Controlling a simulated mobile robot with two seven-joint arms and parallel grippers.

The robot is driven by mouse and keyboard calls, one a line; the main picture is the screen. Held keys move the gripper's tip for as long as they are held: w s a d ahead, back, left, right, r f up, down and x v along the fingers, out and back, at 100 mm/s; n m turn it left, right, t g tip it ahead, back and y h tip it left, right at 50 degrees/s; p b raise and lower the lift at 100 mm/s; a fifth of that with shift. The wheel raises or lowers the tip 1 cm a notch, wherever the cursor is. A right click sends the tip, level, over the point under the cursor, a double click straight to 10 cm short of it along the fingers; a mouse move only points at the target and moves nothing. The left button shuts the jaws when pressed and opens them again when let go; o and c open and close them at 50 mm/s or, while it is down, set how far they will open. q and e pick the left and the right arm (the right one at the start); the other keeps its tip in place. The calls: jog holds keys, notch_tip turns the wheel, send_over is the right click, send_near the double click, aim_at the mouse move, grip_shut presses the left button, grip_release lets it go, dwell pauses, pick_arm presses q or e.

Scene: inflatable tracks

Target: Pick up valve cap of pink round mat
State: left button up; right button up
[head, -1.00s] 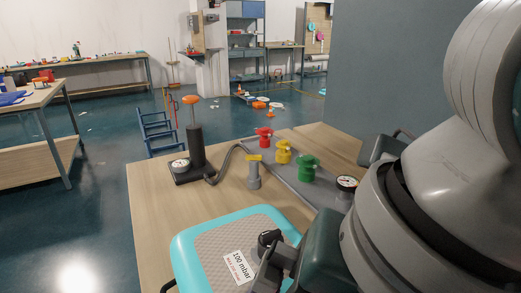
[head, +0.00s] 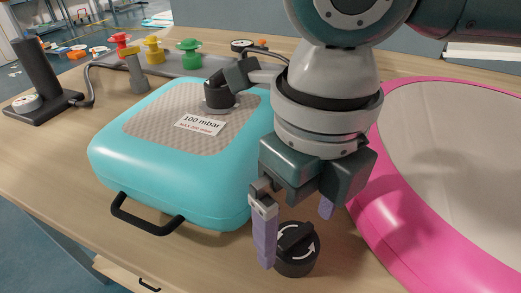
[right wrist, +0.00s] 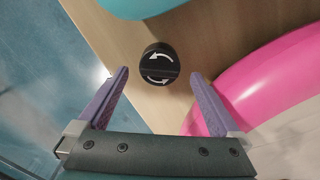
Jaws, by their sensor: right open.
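The valve cap (head: 296,262) is a black round knob with white curved arrows and a raised grip bar. It is on the wooden table between the turquoise mat and the pink round mat (head: 385,228). My right gripper (head: 296,240) is open and empty, with its purple fingers pointing down near the cap; one finger partly overlaps it in the head view. In the right wrist view, the cap (right wrist: 158,64) shows just beyond the fingertips, roughly centred between them. The pink mat (right wrist: 270,80) lies to the right there. My left gripper is not in view.
The turquoise mat (head: 180,180), with a 100 mbar label and black valve fitting (head: 219,92), is close on the left. A panel with red, yellow and green valves (head: 189,50) and a pump (head: 38,75) stand behind. The table's front edge is near the cap.

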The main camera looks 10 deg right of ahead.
aim_at(297, 234)
notch_tip(297, 234, down, 4)
jog(key=shift+r, duration=0.1)
jog(key=shift+w, duration=0.1)
jog(key=c, duration=1.3)
jog(key=shift+r, duration=0.1)
